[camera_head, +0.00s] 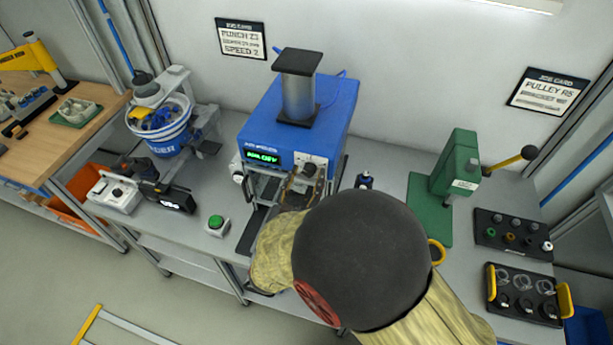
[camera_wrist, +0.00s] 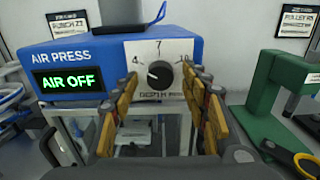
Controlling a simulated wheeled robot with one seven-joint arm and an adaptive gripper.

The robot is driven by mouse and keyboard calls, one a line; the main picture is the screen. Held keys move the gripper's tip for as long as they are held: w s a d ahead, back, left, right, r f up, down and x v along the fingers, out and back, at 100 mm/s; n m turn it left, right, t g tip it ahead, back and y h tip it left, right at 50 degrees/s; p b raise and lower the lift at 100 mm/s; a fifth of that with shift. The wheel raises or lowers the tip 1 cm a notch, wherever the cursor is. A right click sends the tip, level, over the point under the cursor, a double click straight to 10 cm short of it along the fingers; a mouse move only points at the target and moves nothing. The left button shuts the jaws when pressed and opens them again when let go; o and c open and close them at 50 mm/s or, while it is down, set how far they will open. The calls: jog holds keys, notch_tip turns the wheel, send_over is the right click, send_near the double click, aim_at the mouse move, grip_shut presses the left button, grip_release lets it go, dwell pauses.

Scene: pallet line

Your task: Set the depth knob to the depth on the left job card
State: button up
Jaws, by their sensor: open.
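The blue air press (camera_head: 300,115) stands on the bench, and its display reads "AIR OFF" in the wrist view. Its black depth knob (camera_wrist: 160,74) sits on a white plate with 4 at the left and 7 at the top. The knob's white mark seems to point left, near the 4. The left job card (camera_head: 240,38) hangs on the wall and reads "PUNCH Z3" and "SPEED 2"; its middle line is too small to read. My gripper (camera_wrist: 162,105) is open and empty, its fingers apart below and to either side of the knob, apparently not touching it.
A green hand press (camera_head: 445,190) stands right of the air press, with a second job card (camera_head: 547,92) above. A green button (camera_head: 216,223) sits at the bench's front. Black trays (camera_head: 513,235) lie at the right. A blue-striped bucket (camera_head: 160,130) stands left.

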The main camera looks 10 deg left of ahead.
jog(key=shift+w, duration=0.1)
jog(key=shift+c, duration=1.1)
jog(key=c, duration=0.9)
jog(key=shift+c, duration=0.2)
